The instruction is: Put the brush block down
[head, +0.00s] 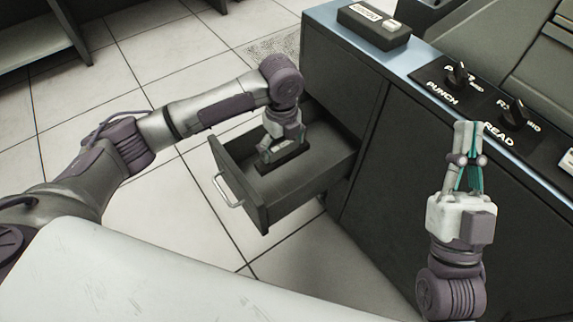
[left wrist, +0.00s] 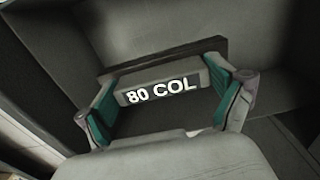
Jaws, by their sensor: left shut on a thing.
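The brush block (left wrist: 160,88) has a white "80 COL" label, a lighter grip part and a wider dark base. My left gripper is shut on it in the left wrist view (left wrist: 162,100), a teal finger pad at each end of the grip part. In the head view the left gripper (head: 283,152) reaches down inside the open drawer (head: 240,186), with the dark base (head: 296,164) of the block below its fingers. The block is low in the drawer; whether it touches the floor I cannot tell. My right gripper (head: 469,126) points up the picture, by the machine's top edge, with no object visible in it.
The drawer stands pulled out of the dark cabinet (head: 348,95), its metal handle (head: 226,190) facing left. A second labelled block (head: 374,25) sits on the cabinet top. Knobs (head: 457,76) stand on the PUNCH/READ panel. Drawer floor right of the block (head: 325,143) is bare.

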